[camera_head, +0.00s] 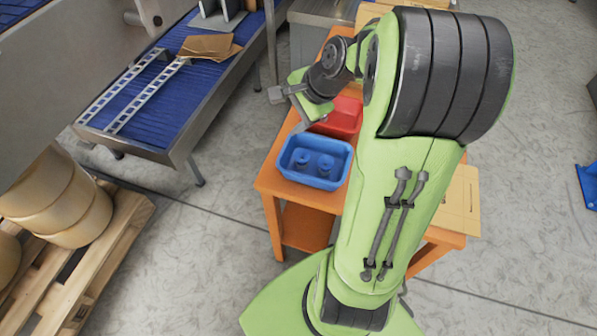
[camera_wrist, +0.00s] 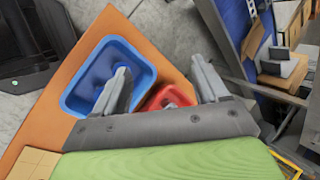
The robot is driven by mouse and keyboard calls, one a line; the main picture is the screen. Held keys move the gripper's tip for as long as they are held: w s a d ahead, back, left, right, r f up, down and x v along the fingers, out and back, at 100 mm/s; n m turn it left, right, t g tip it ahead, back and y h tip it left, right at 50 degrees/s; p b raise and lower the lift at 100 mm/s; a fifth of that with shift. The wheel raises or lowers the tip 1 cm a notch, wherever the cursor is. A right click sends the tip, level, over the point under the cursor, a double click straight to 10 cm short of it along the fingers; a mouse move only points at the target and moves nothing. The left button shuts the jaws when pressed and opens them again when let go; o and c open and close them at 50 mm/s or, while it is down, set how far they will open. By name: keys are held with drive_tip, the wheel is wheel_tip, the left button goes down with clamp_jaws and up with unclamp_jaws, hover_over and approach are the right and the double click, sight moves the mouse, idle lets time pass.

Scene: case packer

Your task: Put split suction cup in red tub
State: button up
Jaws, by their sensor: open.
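A blue tub (camera_head: 311,182) stands on the orange table, with two blue suction cups (camera_head: 316,163) upright inside. I cannot tell whether either cup is split. The red tub (camera_head: 345,112) sits behind the blue tub, partly hidden by my arm; its contents are unclear. My gripper (camera_head: 288,104) is open and empty, above the table's left edge near the red tub. In the wrist view, the red tub (camera_wrist: 168,93) shows between the fingers of my gripper (camera_wrist: 162,69). The blue tub (camera_wrist: 64,102) lies to the left there, partly covered by the left finger.
The orange table (camera_head: 277,205) also holds flat cardboard (camera_head: 458,203) on the right. A blue conveyor (camera_head: 150,122) with metal rails and brown cardboard (camera_head: 207,46) runs at the left. A pallet (camera_head: 120,235) with round tan goods stands at lower left. Grey floor lies between.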

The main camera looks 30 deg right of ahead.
drive_tip(key=s+a+r+n+h, duration=0.1)
drive_tip(key=s+a+r+n, duration=0.2)
drive_tip(key=s+a+n, duration=0.2)
drive_tip(key=s+a+r+n+h, duration=0.1)
drive_tip(key=s+a+r+n, duration=0.2)
drive_tip(key=s+a+n, duration=0.3)
drive_tip(key=s+n, duration=0.5)
drive_tip(key=s, duration=0.3)
drive_tip(key=shift+a+n+h, duration=0.2)
drive_tip(key=shift+n+h, duration=0.1)
drive_tip(key=shift+n, duration=0.1)
drive_tip(key=shift+s, duration=0.1)
